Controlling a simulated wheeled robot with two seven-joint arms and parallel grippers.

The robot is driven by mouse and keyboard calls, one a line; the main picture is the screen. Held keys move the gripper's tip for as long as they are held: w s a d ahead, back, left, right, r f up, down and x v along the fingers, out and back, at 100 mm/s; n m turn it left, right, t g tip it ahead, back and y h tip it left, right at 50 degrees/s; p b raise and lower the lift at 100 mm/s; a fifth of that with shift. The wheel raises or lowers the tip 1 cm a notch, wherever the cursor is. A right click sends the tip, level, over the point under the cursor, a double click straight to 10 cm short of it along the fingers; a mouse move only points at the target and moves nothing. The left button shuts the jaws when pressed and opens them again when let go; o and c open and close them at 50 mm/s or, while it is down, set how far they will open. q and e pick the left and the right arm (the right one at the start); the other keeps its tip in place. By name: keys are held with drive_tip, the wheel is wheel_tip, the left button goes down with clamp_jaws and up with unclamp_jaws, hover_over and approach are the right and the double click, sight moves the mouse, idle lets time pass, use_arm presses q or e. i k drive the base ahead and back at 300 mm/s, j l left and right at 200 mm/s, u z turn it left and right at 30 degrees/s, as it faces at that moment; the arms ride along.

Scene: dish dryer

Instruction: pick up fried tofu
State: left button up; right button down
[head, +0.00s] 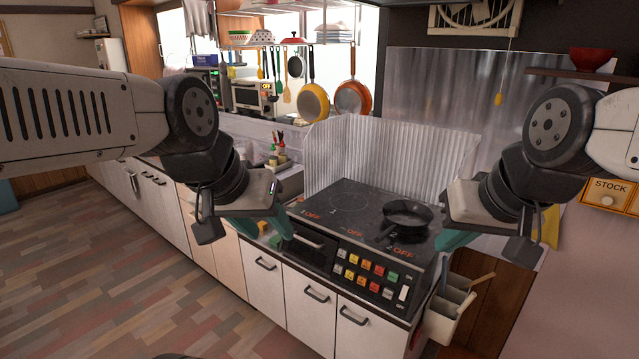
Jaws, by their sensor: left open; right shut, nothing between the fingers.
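I cannot make out any fried tofu in the head view. My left gripper (268,228) has teal fingers and is open beside the left front edge of the stove. Small green and orange shapes show by its fingers, too small to identify. My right gripper (452,239) is shut and empty near the stove's right edge. Its fingers are partly hidden by its own body. A black frying pan (405,219) sits on the right side of the stove top, apart from both grippers, and no food shows in it.
The black stove (335,201) has coloured buttons on its front and a corrugated metal guard (395,157) behind it. White cabinets (265,295) run below. Pans (353,98) hang at the back. A white holder (445,312) with utensils hangs at the right. The wooden floor at left is clear.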

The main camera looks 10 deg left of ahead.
sight(262, 226)
drive_tip(key=u, duration=0.7)
drive_tip(key=i+j+u, duration=0.15)
drive_tip(key=i, duration=1.95)
